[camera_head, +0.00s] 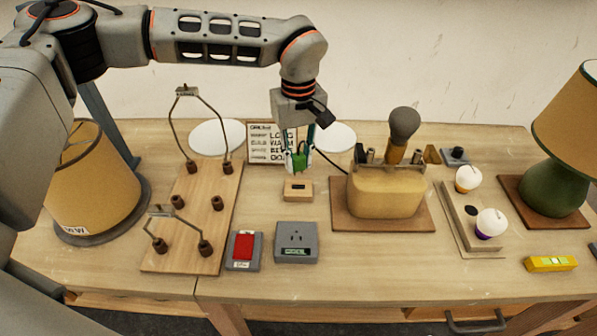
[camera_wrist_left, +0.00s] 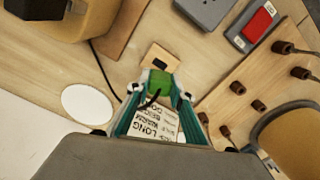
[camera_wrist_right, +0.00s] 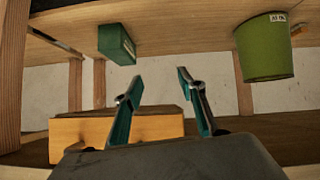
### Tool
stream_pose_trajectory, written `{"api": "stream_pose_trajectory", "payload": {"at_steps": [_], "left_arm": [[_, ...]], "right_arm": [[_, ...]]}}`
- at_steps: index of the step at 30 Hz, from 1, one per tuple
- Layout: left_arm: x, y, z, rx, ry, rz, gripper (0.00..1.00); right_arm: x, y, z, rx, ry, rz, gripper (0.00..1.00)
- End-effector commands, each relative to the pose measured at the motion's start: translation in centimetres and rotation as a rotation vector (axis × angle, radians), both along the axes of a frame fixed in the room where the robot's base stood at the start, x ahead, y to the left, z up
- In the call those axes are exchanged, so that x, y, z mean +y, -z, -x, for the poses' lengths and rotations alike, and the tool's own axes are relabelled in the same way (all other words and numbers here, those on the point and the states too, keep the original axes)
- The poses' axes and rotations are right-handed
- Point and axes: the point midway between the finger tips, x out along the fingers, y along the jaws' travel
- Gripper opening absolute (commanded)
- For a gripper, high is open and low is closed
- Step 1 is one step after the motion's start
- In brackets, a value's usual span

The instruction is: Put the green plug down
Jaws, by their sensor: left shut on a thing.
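The green plug (camera_head: 299,161) is held between the fingers of my left gripper (camera_head: 299,152), just above a small wooden block with a dark slot (camera_head: 298,189). In the left wrist view the green plug (camera_wrist_left: 161,82) sits between the teal fingertips, with the slotted block (camera_wrist_left: 161,58) just past it. A dark cord trails from the plug toward the yellow lamp base. Whether the plug touches the block is hard to tell. My right gripper (camera_wrist_right: 160,90) is open and empty below the table level, facing a shelf area.
A wooden board with wire frames (camera_head: 190,240) stands left. The yellow lamp base (camera_head: 385,195) stands right. In the right wrist view are a green bin (camera_wrist_right: 264,50) and a green box (camera_wrist_right: 116,43).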

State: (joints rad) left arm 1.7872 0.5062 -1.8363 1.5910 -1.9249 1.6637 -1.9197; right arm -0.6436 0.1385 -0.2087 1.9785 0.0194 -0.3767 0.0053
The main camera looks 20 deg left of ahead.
Motion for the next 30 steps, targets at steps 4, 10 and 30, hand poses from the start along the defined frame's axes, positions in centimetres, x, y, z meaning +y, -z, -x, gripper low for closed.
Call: {"api": "stream_pose_trajectory", "payload": {"at_steps": [4, 10, 30], "left_arm": [[0.0, 0.8, 0.0, 0.001, -0.001, -0.001, 0.00], [0.0, 3.6, 0.1, 0.003, 0.000, 0.000, 0.00], [0.0, 4.8, 0.0, -0.001, 0.000, -0.001, 0.38]], "right_arm": [[-0.1, 0.0, 0.0, 0.000, 0.000, 0.001, 0.40], [-0.1, 0.2, 0.0, -0.001, -0.001, 0.003, 0.40], [-0.2, 0.0, -0.2, -0.006, 0.000, 0.005, 0.40]]}}
